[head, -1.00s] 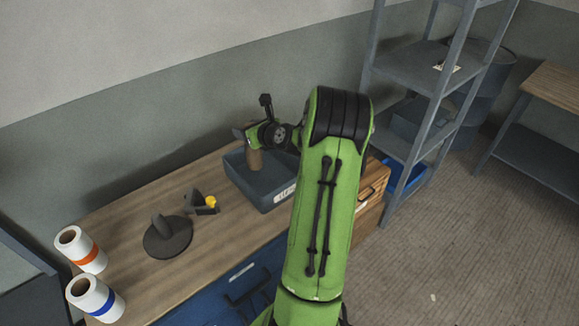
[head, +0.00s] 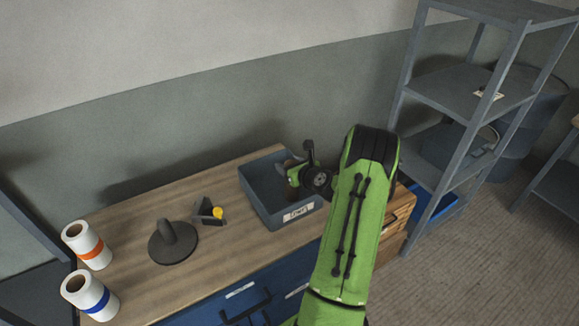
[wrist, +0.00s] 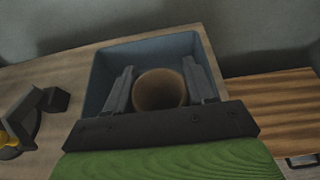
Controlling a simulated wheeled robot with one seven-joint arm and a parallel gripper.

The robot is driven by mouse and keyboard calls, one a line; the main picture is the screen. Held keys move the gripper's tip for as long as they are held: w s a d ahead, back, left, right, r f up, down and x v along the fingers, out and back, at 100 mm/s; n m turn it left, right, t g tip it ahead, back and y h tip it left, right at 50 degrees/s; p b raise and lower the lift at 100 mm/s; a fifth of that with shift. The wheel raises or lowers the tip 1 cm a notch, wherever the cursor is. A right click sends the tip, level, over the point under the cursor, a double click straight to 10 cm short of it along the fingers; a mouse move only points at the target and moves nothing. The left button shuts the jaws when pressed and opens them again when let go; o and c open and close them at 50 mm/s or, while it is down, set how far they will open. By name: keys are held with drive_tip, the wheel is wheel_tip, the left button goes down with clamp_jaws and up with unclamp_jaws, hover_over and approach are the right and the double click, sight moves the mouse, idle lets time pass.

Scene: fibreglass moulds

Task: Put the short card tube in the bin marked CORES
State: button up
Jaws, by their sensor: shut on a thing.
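The short card tube (wrist: 159,90) is a brown open-ended ring in the wrist view. My gripper (wrist: 160,88) is shut on it, one finger on each side. The grey-blue bin (wrist: 102,75) surrounds the tube and fingers in that view. In the head view the bin (head: 262,203) stands on the bench with a white label (head: 298,212) on its front, whose lettering is too small to read surely. My gripper (head: 292,175) is down inside the bin opening there, and mostly hides the tube. Whether the tube touches the bin floor cannot be told.
A grey shelf rack (head: 447,92) stands to the right.

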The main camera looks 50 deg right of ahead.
drive_tip(key=shift+f, duration=0.1)
drive_tip(key=o, duration=1.3)
